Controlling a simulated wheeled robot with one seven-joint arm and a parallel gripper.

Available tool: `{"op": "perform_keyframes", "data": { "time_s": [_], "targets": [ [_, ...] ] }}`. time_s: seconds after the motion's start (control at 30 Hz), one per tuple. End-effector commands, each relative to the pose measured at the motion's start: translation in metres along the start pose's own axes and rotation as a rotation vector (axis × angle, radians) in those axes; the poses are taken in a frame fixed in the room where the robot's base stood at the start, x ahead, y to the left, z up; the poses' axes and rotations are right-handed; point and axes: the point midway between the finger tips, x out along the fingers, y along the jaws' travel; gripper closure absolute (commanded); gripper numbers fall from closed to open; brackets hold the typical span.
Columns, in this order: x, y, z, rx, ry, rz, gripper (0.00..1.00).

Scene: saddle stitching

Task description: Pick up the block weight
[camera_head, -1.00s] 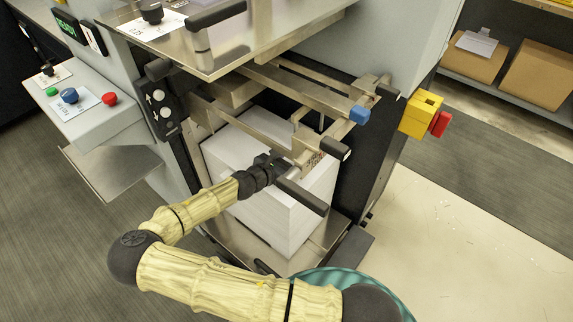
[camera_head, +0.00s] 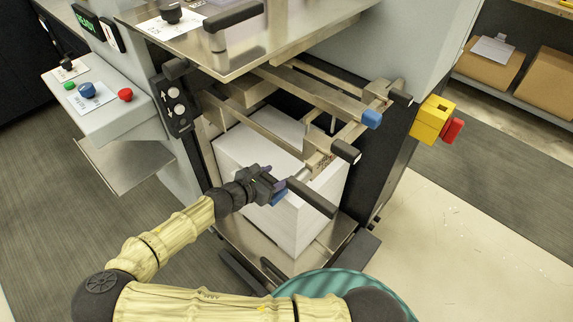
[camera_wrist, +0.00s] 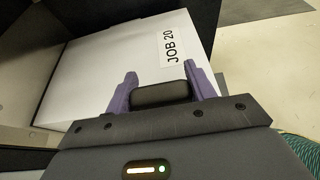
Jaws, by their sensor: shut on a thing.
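My gripper (camera_head: 275,183) is in front of the white paper stack (camera_head: 295,219), near its top front edge, with the arm reaching in from below left. In the head view, the held block is too small and dark to make out between the fingers.
A black bar handle (camera_head: 312,198) projects just right of my gripper. Metal rails with a blue knob (camera_head: 371,119) and another black grip (camera_head: 346,151) hang above the stack. A steel table (camera_head: 245,45) overhangs it. Floor to the right is clear.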

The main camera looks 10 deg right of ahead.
Motion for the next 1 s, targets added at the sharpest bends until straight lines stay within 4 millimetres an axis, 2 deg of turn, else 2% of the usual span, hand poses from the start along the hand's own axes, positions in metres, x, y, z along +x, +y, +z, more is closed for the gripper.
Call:
{"op": "perform_keyframes", "data": {
  "time_s": [0.03, 0.2, 0.4, 1.0],
  "targets": [
    [-0.013, 0.001, -0.002, 0.000, -0.001, 0.004, 1.00],
    [-0.043, 0.001, -0.015, 0.000, -0.002, 0.004, 1.00],
    [-0.064, 0.000, -0.024, 0.001, -0.002, 0.002, 1.00],
    [-0.068, 0.000, -0.026, 0.001, -0.003, 0.000, 1.00]
  ]
}}
